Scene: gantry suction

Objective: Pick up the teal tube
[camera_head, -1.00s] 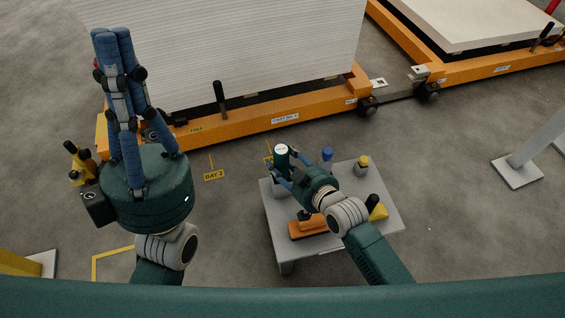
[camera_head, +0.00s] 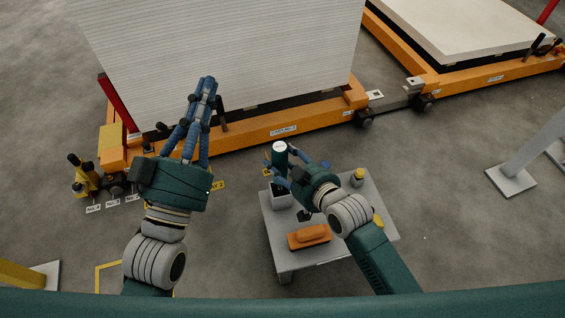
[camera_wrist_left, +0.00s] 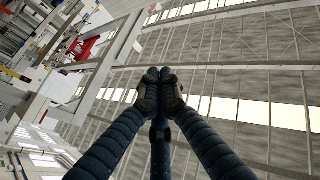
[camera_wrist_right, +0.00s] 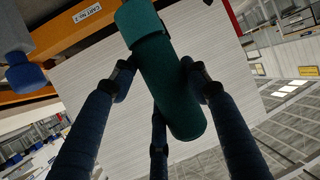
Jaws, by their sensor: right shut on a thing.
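The teal tube (camera_head: 279,158) with a pale top end is upright between the fingers of my right gripper (camera_head: 278,169), above the left end of the small grey table. In the right wrist view the teal tube (camera_wrist_right: 168,85) lies between the blue fingers, which close in on it from the sides. My left gripper (camera_head: 206,84) is raised in front of the white stack, far from the tube. In the left wrist view its fingertips (camera_wrist_left: 158,78) come together with nothing between them.
The grey table (camera_head: 283,246) bears an orange block-like tool (camera_head: 309,236), a yellow-capped container (camera_head: 357,177) and a small grey holder (camera_head: 281,196) near the tube. Behind stands an orange cart (camera_head: 245,134) with a tall white stack (camera_head: 230,50).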

